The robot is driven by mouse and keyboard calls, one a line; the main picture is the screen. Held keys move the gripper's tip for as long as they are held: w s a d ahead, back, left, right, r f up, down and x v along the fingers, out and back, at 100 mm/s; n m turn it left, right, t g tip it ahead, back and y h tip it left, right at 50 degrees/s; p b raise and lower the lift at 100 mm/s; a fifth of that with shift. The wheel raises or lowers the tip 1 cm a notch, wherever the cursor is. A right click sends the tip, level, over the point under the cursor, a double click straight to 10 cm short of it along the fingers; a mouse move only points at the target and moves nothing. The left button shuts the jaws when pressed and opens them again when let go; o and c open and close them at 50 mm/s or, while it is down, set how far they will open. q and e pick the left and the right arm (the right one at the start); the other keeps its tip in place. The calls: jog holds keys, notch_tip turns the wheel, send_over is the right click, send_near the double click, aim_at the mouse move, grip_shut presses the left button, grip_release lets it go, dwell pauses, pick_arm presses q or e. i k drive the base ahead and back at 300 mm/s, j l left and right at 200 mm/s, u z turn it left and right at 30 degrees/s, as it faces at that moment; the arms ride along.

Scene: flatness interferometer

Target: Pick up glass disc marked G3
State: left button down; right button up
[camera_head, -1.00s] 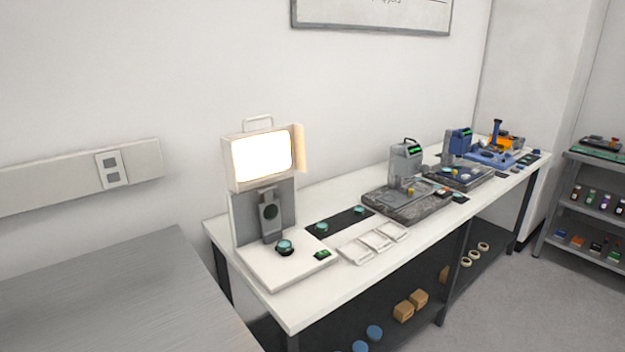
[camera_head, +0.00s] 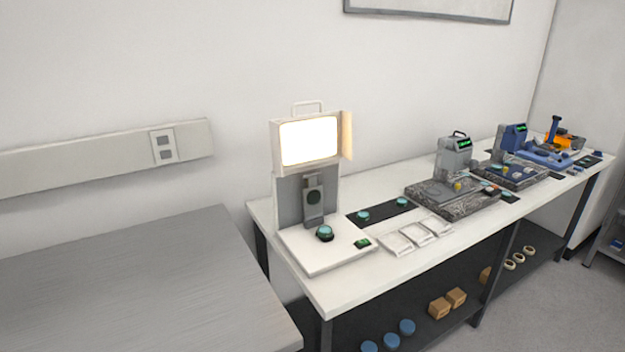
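Several small teal glass discs are on the white bench. One disc (camera_head: 324,232) sits on a dark holder on the base of the interferometer (camera_head: 309,205), below its lit screen. Two more, a left disc (camera_head: 362,215) and a right disc (camera_head: 401,201), lie on a dark mat (camera_head: 381,211) to the right of it. The markings are too small to read, so I cannot tell which disc is G3. Neither of my grippers is in view.
White trays (camera_head: 413,237) lie in front of the mat. Two instruments on granite plates (camera_head: 452,203) stand farther right. A bare grey table (camera_head: 130,290) is at the left. Boxes (camera_head: 447,303) and blue round items (camera_head: 406,327) are on the lower shelf.

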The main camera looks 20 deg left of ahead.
aim_at(323, 232)
jog(key=i+l+u, duration=0.15)
jog(key=u, duration=0.2)
jog(key=i+l+u, duration=0.15)
jog(key=u, duration=0.2)
jog(key=i+l+u, duration=0.1)
jog(key=l+u, duration=0.2)
